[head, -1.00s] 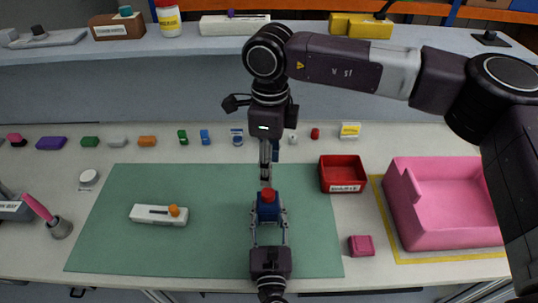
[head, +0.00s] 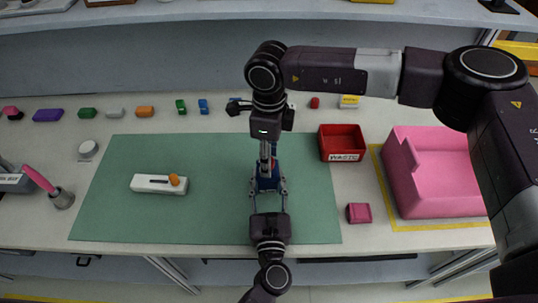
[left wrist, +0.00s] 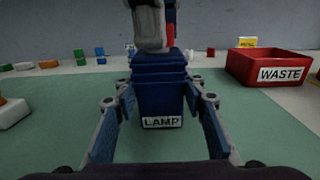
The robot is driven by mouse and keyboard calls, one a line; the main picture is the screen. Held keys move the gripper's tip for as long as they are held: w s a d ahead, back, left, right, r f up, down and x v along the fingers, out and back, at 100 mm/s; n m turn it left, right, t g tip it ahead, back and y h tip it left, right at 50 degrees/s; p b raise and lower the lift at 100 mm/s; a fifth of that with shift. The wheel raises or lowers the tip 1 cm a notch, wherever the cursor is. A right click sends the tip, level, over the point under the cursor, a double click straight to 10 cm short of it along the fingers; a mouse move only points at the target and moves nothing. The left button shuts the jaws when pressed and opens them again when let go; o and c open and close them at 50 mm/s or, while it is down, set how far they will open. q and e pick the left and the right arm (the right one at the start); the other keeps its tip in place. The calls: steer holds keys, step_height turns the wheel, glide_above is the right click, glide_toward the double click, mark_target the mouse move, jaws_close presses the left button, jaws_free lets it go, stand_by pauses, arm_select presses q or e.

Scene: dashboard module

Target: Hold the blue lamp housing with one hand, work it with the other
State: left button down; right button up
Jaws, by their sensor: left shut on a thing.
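The blue lamp housing (head: 267,183) stands upright near the right part of the green mat (head: 215,222). In the left wrist view the housing (left wrist: 160,98) bears a LAMP label on its near face. My left gripper (head: 268,187) comes in from the near side and is shut on the housing, one finger at each side. My right gripper (head: 266,165) points straight down from above, its tip at the top of the housing. It hides most of the red cap. The gap between its fingers does not show.
A white slider unit (head: 150,184) with an orange knob lies on the mat's left. A red WASTE bin (head: 342,155), a pink block (head: 358,213) and a pink tray (head: 440,190) are on the right. Several small coloured blocks line the back.

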steer(key=c, duration=1)
steer(key=shift+o, duration=0.2)
steer(key=shift+r, duration=0.15)
steer(key=shift+r, duration=2.95)
arm_select(q)
steer(key=c, duration=1.1)
jaws_free()
steer(key=shift+c, duration=0.2)
steer(key=s, duration=1.2)
steer(key=shift+d, duration=0.2)
steer(key=shift+s, duration=0.1)
arm_select(e)
steer(key=shift+f, duration=0.1)
